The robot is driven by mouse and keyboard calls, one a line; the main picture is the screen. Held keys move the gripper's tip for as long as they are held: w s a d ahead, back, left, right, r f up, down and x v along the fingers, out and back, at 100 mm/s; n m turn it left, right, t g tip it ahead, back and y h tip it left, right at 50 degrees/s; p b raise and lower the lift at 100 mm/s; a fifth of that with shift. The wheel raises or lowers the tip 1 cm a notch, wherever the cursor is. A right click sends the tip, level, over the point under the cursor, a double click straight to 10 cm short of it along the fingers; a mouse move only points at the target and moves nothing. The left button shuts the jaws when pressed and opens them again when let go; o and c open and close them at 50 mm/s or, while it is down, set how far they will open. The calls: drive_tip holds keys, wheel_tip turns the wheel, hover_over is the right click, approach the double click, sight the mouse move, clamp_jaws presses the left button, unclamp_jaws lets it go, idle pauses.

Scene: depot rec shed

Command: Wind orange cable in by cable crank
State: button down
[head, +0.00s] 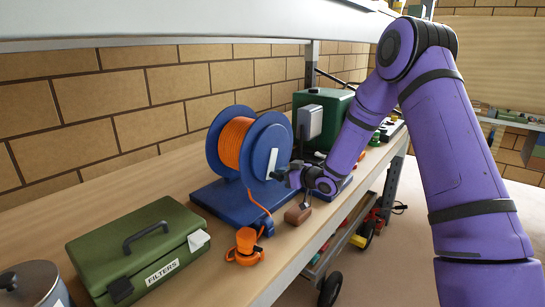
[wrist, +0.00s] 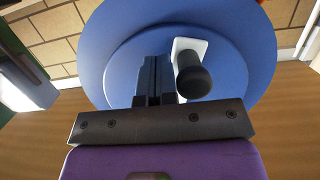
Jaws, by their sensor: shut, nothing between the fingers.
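The blue cable reel (head: 268,145) stands on a blue base on the bench, with orange cable (head: 234,142) wound on its drum. A tail of the cable runs down to an orange plug (head: 247,244) on the bench. The cable crank (head: 272,163) is a white arm on the reel's near face; in the wrist view its white plate (wrist: 186,46) carries a dark round knob (wrist: 193,78). My gripper (head: 279,175) is at the reel face by the crank. In the wrist view its shut, empty fingers (wrist: 153,72) are just left of the knob; contact cannot be told.
A green FILTERS box (head: 135,250) and a grey pot (head: 32,285) stand at the front left. A brown-handled item (head: 297,214) lies right of the reel base. A dark green case (head: 322,115) stands behind. A shelf (head: 170,18) hangs above.

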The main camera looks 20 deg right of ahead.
sight(263, 172)
drive_tip(key=shift+s+a, duration=0.1)
drive_tip(key=shift+a, duration=0.05)
drive_tip(key=shift+s+a+r, duration=0.1)
drive_tip(key=shift+s+a, duration=0.5)
drive_tip(key=shift+a, duration=0.2)
drive_tip(key=shift+s+a+r, duration=0.4)
drive_tip(key=shift+s+a, duration=0.25)
drive_tip(key=shift+a, duration=0.2)
drive_tip(key=shift+s+a+r, duration=0.45)
drive_tip(key=shift+a+r, duration=0.25)
drive_tip(key=shift+r, duration=0.05)
